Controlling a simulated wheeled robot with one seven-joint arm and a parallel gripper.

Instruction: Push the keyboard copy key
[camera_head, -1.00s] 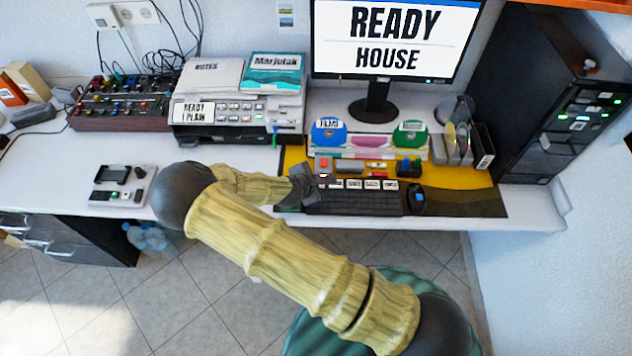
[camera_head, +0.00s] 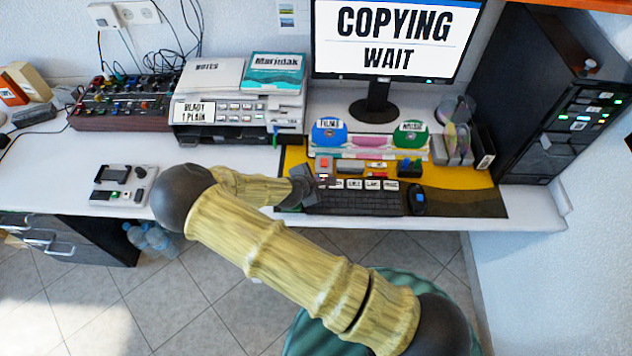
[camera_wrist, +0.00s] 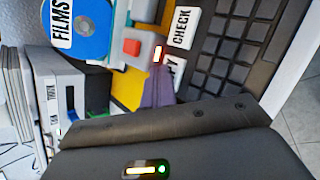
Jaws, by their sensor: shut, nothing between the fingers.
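The black keyboard (camera_head: 355,202) lies on the yellow and dark mat, with a row of white labelled keys (camera_head: 371,184) along its back edge. My gripper (camera_head: 319,183) is shut and empty at the left end of that row. In the wrist view its fingers (camera_wrist: 157,88) reach a white key ending in "Y" (camera_wrist: 175,72), which they partly cover. The "CHECK" key (camera_wrist: 182,28) is beside it, clear of the fingers. I cannot tell how far the covered key is pressed. The monitor (camera_head: 394,42) reads "COPYING WAIT".
A mouse (camera_head: 417,201) lies right of the keyboard. Behind it are a red button (camera_head: 324,163) and a disc rack with a blue "FILMS" disc (camera_head: 328,132) and a green disc (camera_head: 409,134).

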